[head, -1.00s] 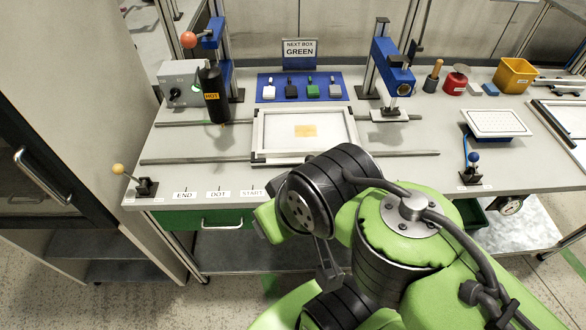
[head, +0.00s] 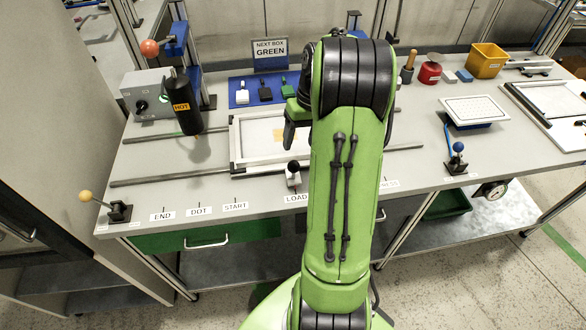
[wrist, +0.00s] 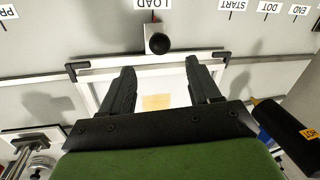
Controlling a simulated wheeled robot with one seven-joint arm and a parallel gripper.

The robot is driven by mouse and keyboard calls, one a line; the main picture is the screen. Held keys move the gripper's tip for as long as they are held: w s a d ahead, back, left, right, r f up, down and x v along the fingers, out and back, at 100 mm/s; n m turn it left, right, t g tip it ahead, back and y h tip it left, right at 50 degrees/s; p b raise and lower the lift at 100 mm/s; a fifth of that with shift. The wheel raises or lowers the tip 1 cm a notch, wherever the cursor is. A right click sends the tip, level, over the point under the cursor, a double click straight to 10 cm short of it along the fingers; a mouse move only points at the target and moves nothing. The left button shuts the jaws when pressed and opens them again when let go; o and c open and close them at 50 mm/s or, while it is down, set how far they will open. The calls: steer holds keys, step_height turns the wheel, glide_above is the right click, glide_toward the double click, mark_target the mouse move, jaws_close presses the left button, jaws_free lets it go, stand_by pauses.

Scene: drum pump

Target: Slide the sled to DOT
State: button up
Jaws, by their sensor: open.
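The sled (head: 236,155) is a white-edged frame on two grey rails, with a pale panel and a yellow patch. Its front carries a small block with a black knob (head: 294,166), also seen in the wrist view (wrist: 159,43). The knob block lines up with the LOAD label (wrist: 153,4). The DOT label (head: 199,211) lies left of LOAD, between END and START. My gripper (wrist: 160,66) is open and empty above the sled, its fingertips pointing toward the knob but apart from it. In the head view my arm hides part of the sled and most of the gripper.
A yellow-knobbed lever (head: 114,209) is at the front left corner. A sign (head: 270,54) reads NEXT BOX GREEN. The bench front near the labels is clear.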

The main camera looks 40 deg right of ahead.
mark_target(294, 161)
steer(key=f, duration=0.3)
steer(key=a+f+b, duration=0.1)
steer(key=f, duration=0.2)
steer(key=w+f+b, duration=0.1)
steer(key=f, duration=0.3)
steer(key=shift+a+f, duration=0.1)
steer(key=shift+a, duration=0.3)
jaws_close()
